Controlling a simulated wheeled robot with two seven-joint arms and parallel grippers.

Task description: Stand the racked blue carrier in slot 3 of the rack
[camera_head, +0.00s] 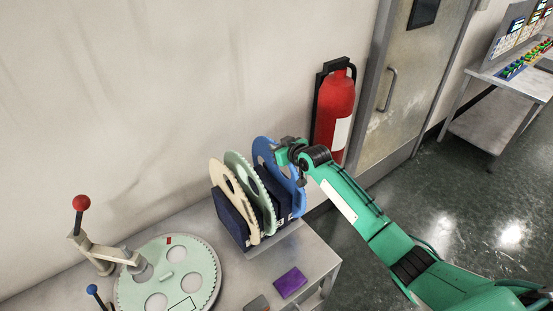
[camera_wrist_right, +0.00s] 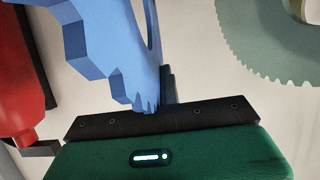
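The blue carrier (camera_head: 263,152) is a toothed disc with a large opening, standing upright at the right end of the dark blue rack (camera_head: 229,217). It also shows in the right wrist view (camera_wrist_right: 105,35). My right gripper (camera_head: 287,153) is at its upper right edge. In the wrist view the toothed rim runs down between the fingers, with one dark finger against it; the other finger is hidden behind the disc. A pale green carrier (camera_head: 238,160) and a cream carrier (camera_head: 217,174) stand to its left. I cannot tell whether the blue disc's lower edge is seated. My left gripper is not in view.
The rack stands on a metal bench (camera_head: 315,262). A purple block (camera_head: 290,282) lies in front of it. A round lapping plate (camera_head: 190,263) and a red-knobbed lever (camera_head: 82,203) are at the left. A red fire extinguisher (camera_head: 335,105) hangs close behind my right gripper.

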